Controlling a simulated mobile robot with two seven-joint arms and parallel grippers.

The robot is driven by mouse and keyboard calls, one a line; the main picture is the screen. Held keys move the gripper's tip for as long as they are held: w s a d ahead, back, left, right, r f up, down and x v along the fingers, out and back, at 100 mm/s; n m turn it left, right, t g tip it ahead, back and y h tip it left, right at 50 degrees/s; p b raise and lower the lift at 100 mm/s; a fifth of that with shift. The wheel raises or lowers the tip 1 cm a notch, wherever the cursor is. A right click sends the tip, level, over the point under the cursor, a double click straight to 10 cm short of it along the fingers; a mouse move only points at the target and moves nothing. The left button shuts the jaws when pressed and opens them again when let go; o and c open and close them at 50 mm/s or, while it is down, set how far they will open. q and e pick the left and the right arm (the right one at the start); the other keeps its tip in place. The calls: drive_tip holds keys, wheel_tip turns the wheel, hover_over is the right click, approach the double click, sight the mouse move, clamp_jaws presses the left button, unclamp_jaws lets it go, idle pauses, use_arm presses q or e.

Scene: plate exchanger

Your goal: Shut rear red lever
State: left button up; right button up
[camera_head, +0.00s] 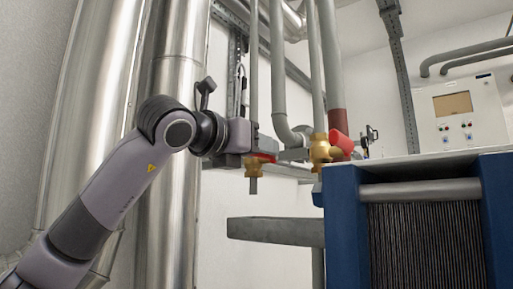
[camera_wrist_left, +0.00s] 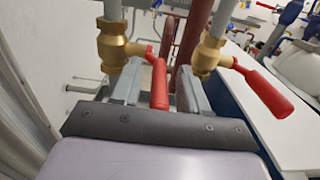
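In the left wrist view, my left gripper (camera_wrist_left: 158,88) is open, with one finger on each side of a red lever (camera_wrist_left: 159,85). Gaps show between the lever and both fingers. This lever joins a brass valve (camera_wrist_left: 113,46) at upper left. A second brass valve (camera_wrist_left: 208,52) to the right has its own red lever (camera_wrist_left: 263,88), outside the fingers. In the head view, my left gripper (camera_head: 268,150) is at the left brass valve (camera_head: 255,168), mostly covering its red lever (camera_head: 264,157). The other valve (camera_head: 321,150) and its red lever (camera_head: 342,143) show to the right. My right gripper is not in view.
Grey vertical pipes (camera_head: 277,70) rise close by the gripper. A blue-framed plate exchanger (camera_head: 345,225) stands at right, and a grey beam (camera_head: 275,231) lies below the valves. Large metal ducts (camera_head: 175,85) are behind my arm. A control box (camera_head: 462,112) is at the back right.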

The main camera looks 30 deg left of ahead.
use_arm(q)
drive_tip(key=s+a, duration=0.1)
drive_tip(key=s, duration=0.6)
idle(0.6)
drive_tip(key=shift+s, duration=0.1)
